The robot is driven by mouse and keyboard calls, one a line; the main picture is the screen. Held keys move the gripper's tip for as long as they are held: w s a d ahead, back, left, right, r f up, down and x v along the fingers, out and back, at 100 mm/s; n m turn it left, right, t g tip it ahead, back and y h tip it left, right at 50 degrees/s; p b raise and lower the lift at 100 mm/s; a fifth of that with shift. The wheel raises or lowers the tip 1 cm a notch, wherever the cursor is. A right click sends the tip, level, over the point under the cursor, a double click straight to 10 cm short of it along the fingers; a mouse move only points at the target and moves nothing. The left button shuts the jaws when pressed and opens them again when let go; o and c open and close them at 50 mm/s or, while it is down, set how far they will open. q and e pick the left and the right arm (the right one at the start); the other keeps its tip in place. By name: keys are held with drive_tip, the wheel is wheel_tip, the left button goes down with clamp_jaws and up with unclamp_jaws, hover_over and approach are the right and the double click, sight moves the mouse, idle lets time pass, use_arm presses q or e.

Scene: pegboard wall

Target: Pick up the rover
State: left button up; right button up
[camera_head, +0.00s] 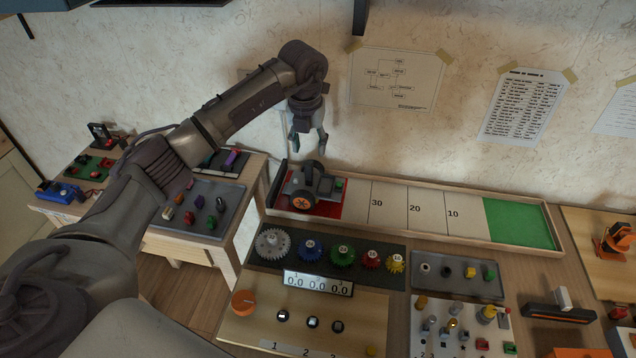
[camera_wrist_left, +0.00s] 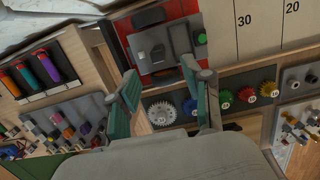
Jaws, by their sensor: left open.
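The rover (camera_head: 303,187) is a small grey vehicle with dark wheels, one with an orange hub. It stands on the red zone (camera_head: 329,212) at the left end of a long track. My left gripper (camera_head: 308,146) is open and empty above the rover, apart from it, near the wall. In the left wrist view, the rover (camera_wrist_left: 163,46) shows from above, beyond and between the spread green-padded fingers of the gripper (camera_wrist_left: 160,78). My right gripper is in neither view.
The track (camera_head: 385,208) has a raised rim, number marks and a green end zone (camera_head: 520,223). Several coloured gears (camera_head: 343,256) lie in front of it. A side table with trays (camera_head: 200,210) stands at left. Papers (camera_head: 397,78) hang on the wall behind.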

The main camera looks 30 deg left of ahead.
sight(309, 164)
use_arm(q)
drive_tip(key=f, duration=0.2)
drive_tip(key=shift+w+f, duration=0.25)
drive_tip(key=shift+f, duration=0.1)
drive_tip(key=shift+w+a+f, duration=0.1)
drive_tip(key=shift+f, duration=0.4)
drive_tip(key=f, duration=0.1)
drive_tip(key=f+p, duration=0.1)
drive_tip(key=f, duration=0.2)
drive_tip(key=shift+w+a+f, duration=0.2)
drive_tip(key=shift+a+f, duration=0.05)
drive_tip(key=shift+f, duration=0.15)
drive_tip(key=shift+c, duration=0.8)
clamp_jaws()
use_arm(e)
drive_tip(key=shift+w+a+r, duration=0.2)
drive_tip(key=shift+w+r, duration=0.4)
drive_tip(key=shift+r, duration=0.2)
use_arm(q)
drive_tip(key=shift+r, duration=0.1)
